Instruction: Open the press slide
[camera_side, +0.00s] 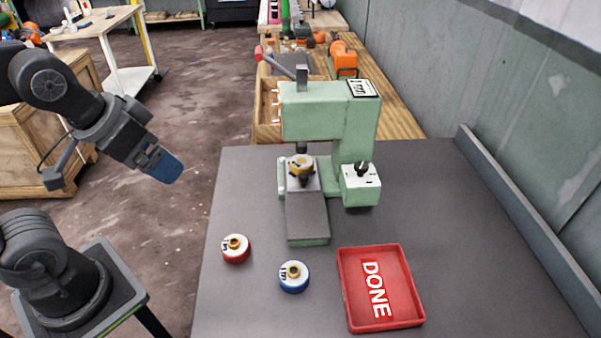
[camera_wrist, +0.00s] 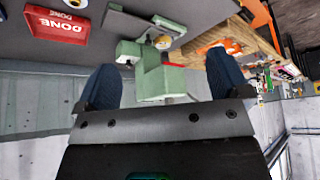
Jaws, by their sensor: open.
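The green press (camera_side: 330,112) stands at the back of the dark table, with a red-tipped lever (camera_side: 280,65) on top. Its slide carriage (camera_side: 296,182), holding a yellow ring part (camera_side: 301,164), sits under the ram at the back of a grey track (camera_side: 307,217) that runs toward the front. My gripper (camera_side: 165,166) is open and empty, raised in the air left of the table, well apart from the press. The wrist view shows the blue fingers spread wide (camera_wrist: 160,62), with the press (camera_wrist: 160,80) beyond them.
A red-based cup (camera_side: 235,249) and a blue-based cup (camera_side: 294,277), each with a yellow ring, stand front left on the table. A red DONE tray (camera_side: 380,288) lies front right. A low wall edges the right side.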

